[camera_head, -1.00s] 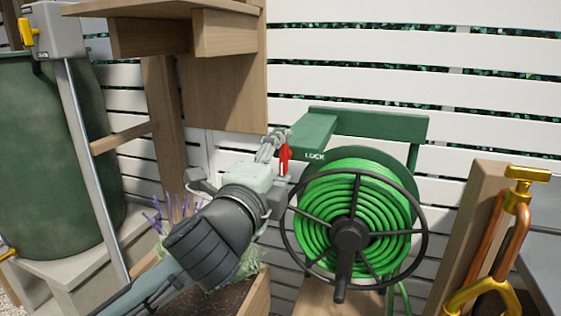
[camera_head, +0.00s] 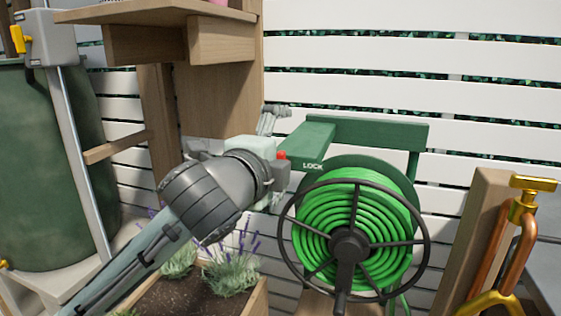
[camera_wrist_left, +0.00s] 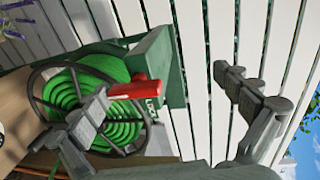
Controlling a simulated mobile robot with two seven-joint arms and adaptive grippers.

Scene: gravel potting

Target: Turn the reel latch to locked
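The reel latch is a small red lever (camera_head: 282,154) at the left end of the green reel bracket (camera_head: 308,146), beside the white word LOCK. In the head view only a bit of red shows above a grey block. In the left wrist view the red lever (camera_wrist_left: 128,90) lies nearly sideways. My left gripper (camera_head: 280,158) is at the latch, with its fingers wide apart. In the wrist view one finger is close beside the lever, and I cannot tell whether they touch. The other finger is well clear. My right gripper is not in view.
The green hose reel (camera_head: 345,235) with its black hand wheel is just right of the gripper. A wooden shelf (camera_head: 160,15) overhangs at upper left. A lavender planter (camera_head: 260,297) is below my arm. Copper pipework with a gold tap (camera_head: 533,184) stands at right.

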